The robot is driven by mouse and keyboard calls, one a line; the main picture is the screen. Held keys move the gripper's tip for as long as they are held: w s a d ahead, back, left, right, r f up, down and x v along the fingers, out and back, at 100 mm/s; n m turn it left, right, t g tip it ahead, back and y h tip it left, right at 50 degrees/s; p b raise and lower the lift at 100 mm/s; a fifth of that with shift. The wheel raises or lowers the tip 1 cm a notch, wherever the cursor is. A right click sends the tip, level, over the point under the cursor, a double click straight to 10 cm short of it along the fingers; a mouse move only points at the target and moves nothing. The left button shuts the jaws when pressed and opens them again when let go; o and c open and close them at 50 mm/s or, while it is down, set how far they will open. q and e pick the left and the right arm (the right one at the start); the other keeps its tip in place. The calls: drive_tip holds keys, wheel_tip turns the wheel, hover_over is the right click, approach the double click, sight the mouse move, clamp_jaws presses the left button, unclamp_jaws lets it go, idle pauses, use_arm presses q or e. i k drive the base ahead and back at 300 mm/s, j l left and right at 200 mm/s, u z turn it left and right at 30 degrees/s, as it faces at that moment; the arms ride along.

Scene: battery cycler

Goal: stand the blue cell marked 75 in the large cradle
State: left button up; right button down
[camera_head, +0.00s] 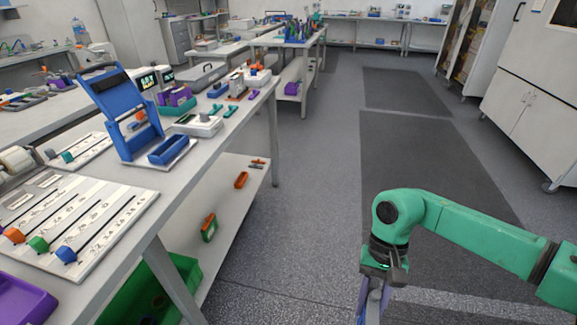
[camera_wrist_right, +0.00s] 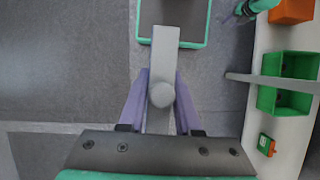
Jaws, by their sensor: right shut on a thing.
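My right gripper (camera_head: 374,304) hangs over the floor at the bottom of the head view, its purple fingers cut off by the frame edge. In the right wrist view its two fingers (camera_wrist_right: 160,103) are closed on a grey piece with a round end (camera_wrist_right: 161,95). I see no blue colour or number on it. A blue trough-shaped holder (camera_head: 168,149) sits on a white base on the left bench, beside a tall blue frame (camera_head: 120,112). I cannot tell whether either is the large cradle. No mark 75 is readable. My left gripper is not in view.
A white board (camera_head: 100,222) with slots and orange, green and blue blocks lies at the bench's near end. A purple bin (camera_head: 22,300) and green bin (camera_head: 150,290) are nearby. The lower shelf (camera_head: 232,205) holds small parts. Floor right of the bench is clear; cabinets stand far right.

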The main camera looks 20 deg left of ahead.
sight(171, 151)
drive_tip(key=i+u, duration=0.25)
drive_tip(key=u, duration=0.15)
drive_tip(key=i+l+u, duration=0.2)
drive_tip(key=u, duration=0.2)
drive_tip(key=i+l+u, duration=0.15)
drive_tip(key=u, duration=0.25)
drive_tip(key=i+l+u, duration=0.2)
drive_tip(key=u, duration=0.2)
drive_tip(key=i+l+u, duration=0.1)
drive_tip(key=l+u, duration=0.3)
drive_tip(key=u, duration=1.2)
